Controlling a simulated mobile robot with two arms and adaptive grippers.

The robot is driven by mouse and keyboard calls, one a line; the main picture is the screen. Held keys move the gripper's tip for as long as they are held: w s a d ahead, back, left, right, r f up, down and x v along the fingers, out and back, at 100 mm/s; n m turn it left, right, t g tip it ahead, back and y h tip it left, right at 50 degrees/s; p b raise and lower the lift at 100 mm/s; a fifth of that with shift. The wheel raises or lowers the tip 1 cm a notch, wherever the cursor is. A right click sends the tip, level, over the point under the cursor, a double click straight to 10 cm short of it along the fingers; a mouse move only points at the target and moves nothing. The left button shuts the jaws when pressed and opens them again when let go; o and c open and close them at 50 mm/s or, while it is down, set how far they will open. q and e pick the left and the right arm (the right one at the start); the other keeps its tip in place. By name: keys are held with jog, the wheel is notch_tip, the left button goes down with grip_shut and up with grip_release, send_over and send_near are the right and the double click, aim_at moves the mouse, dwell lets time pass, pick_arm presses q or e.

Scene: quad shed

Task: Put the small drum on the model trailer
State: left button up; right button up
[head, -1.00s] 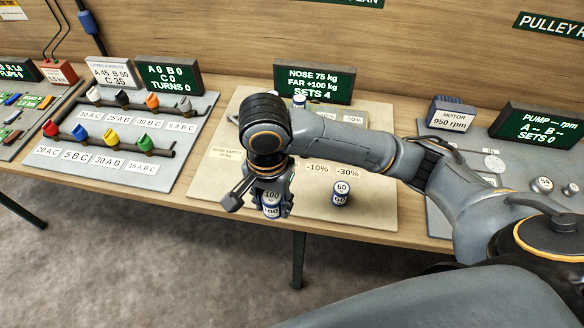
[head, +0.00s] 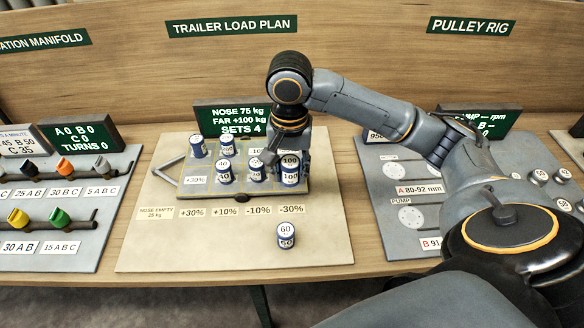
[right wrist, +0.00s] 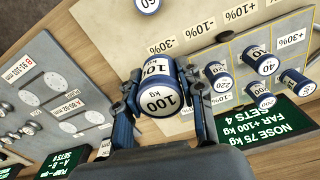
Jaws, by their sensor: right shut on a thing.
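The model trailer (head: 208,166) is a grey deck with a drawbar at its left, lying on a beige board. Several white-and-blue drums stand on it, one marked 40 (head: 224,172). My right gripper (head: 290,158) is shut on a drum marked 100 (head: 290,178) over the trailer's right end, above the -30% label. In the right wrist view the 100 kg drum (right wrist: 158,98) sits between the fingers. I cannot tell whether its base touches the deck. A drum marked 60 (head: 286,236) stands on the beige board in front of the trailer. My left gripper is not in view.
A green sign (head: 235,119) reading "SETS 4" stands behind the trailer. Percentage labels (head: 241,211) lie along its front edge. A pulley board (head: 400,212) is at the right and a manifold board (head: 70,235) at the left. The beige board's front left is clear.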

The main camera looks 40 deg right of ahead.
jog(key=w+d+f, duration=0.1)
jog(key=w+f, duration=0.1)
jog(key=w+d+f+p, duration=0.1)
jog(key=w+d+f, duration=0.1)
jog(key=w, duration=0.1)
jog(key=w+d+f, duration=0.2)
jog(key=w+f, duration=0.1)
jog(key=shift+w+d+f, duration=0.1)
jog(key=shift+w+d, duration=0.05)
jog(key=shift+d, duration=0.05)
jog(key=shift+w+d+f, duration=0.2)
jog(key=shift+w+f, duration=0.15)
jog(key=shift+f, duration=0.15)
notch_tip(320, 180, down, 3)
jog(key=shift+w+d+r+p, duration=0.1)
jog(key=shift+d+p, duration=0.05)
jog(key=shift+p, duration=0.65)
jog(key=shift+f, duration=0.4)
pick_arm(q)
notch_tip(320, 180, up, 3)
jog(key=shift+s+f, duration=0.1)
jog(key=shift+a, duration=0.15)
pick_arm(e)
jog(key=shift+f, duration=0.1)
jog(key=o, duration=1.2)
